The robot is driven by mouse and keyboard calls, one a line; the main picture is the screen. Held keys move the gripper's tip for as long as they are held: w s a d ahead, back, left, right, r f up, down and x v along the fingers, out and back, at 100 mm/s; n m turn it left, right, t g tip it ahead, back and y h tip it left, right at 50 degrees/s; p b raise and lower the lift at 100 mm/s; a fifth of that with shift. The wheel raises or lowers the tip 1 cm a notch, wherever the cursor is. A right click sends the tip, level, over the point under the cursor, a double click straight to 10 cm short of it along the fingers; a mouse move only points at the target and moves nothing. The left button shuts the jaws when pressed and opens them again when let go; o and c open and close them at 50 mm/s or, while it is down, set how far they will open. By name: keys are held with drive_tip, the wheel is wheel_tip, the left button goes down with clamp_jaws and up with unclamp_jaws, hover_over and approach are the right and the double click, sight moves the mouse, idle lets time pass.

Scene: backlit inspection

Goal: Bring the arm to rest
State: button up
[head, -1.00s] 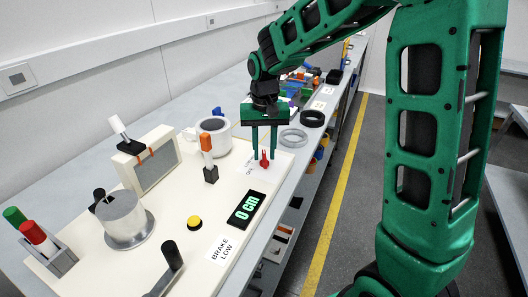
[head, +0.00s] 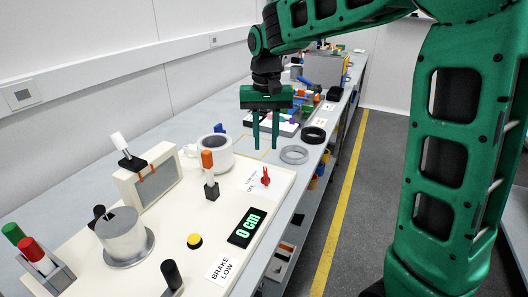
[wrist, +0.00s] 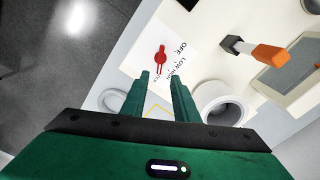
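My gripper (head: 266,147) is green, points down and hangs above the bench beyond the cream panel (head: 215,225). In the wrist view my gripper (wrist: 163,80) shows two fingers apart with nothing between them. A small red knob (head: 265,177) stands on the panel's far right corner, clear of the fingers; it also shows in the wrist view (wrist: 160,58) ahead of the fingertips, beside printed labels. An orange-topped lever (head: 209,174) stands left of it, upright in the head view.
A white mug (head: 217,153) is left of the gripper. A grey ring (head: 294,155) and a black ring (head: 313,135) lie to its right. A display (head: 246,229) reads 0 cm. A metal cylinder (head: 122,233) and a yellow button (head: 194,241) are on the panel.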

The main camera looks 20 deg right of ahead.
drive_tip(key=shift+r, duration=0.4)
drive_tip(key=s+d+f+m, duration=0.1)
drive_tip(key=s+d+m, duration=0.1)
drive_tip(key=s+d, duration=1.15)
drive_tip(key=s+d+f, duration=0.2)
drive_tip(key=s+f, duration=0.1)
drive_tip(key=s, duration=0.6)
drive_tip(key=s+d+f+m, duration=0.1)
drive_tip(key=s+d+f, duration=0.1)
drive_tip(key=s, duration=0.6)
drive_tip(key=shift+s+d+f, duration=0.15)
drive_tip(key=shift+s+f, duration=0.25)
drive_tip(key=shift+f, duration=0.15)
drive_tip(key=shift+w+f, duration=0.25)
drive_tip(key=shift+w, duration=0.4)
